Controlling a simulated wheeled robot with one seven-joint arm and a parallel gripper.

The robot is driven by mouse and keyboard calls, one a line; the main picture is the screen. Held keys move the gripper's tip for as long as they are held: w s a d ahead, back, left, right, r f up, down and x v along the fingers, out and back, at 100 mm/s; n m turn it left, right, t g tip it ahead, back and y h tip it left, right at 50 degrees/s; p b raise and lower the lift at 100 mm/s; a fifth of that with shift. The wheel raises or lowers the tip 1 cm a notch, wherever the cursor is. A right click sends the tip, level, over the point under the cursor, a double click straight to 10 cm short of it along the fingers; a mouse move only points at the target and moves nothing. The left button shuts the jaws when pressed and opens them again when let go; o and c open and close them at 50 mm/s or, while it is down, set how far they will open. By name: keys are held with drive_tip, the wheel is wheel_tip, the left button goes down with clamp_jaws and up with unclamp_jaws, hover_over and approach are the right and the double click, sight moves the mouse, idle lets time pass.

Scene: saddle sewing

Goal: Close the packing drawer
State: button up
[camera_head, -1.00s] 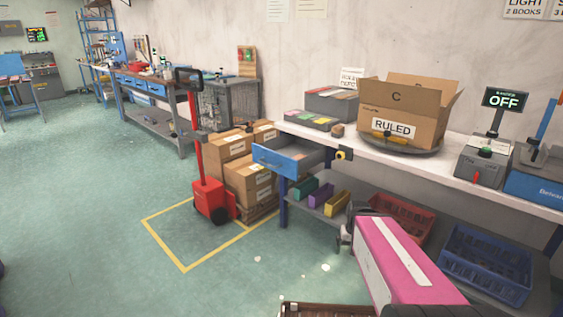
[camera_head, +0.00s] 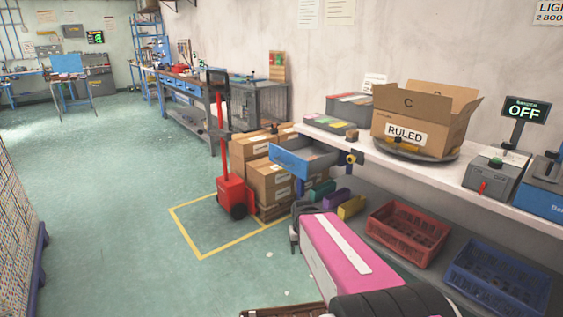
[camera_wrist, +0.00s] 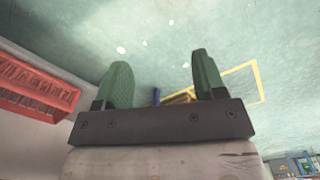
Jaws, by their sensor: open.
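The packing drawer (camera_head: 290,168) has a blue front and stands pulled out from under the left end of the white-topped packing bench (camera_head: 440,172). My gripper (camera_head: 296,222) is at the end of my pink arm, in front of and below the drawer, apart from it in the picture. In the wrist view my gripper (camera_wrist: 160,82) shows two green fingers spread wide with nothing between them. The drawer cannot be made out in the wrist view.
A red pallet jack (camera_head: 232,190) and stacked cartons (camera_head: 270,180) stand left of the drawer. A red crate (camera_head: 408,232) and a blue crate (camera_head: 497,278) sit on the lower shelf. An open carton (camera_head: 420,120) stands on the bench.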

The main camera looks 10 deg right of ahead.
drive_tip(key=w+n+h, duration=0.1)
drive_tip(key=w+n, duration=0.1)
drive_tip(key=w, duration=0.2)
drive_tip(key=shift+w+f, duration=0.1)
drive_tip(key=c, duration=1)
drive_tip(key=w+n+h, duration=0.1)
drive_tip(key=w+n, duration=0.1)
drive_tip(key=w, duration=0.1)
drive_tip(key=shift+w+n+h, duration=0.3)
drive_tip(key=shift+w+h, duration=0.05)
drive_tip(key=shift+h, duration=0.05)
clamp_jaws()
drive_tip(key=n+t+h, duration=0.8)
drive_tip(key=n+h, duration=0.3)
drive_tip(key=n, duration=0.8)
approach(282, 164)
drive_tip(key=x, duration=0.7)
drive_tip(key=shift+w+d+f, duration=0.1)
drive_tip(key=shift+w+d, duration=0.05)
drive_tip(key=shift+d, duration=0.05)
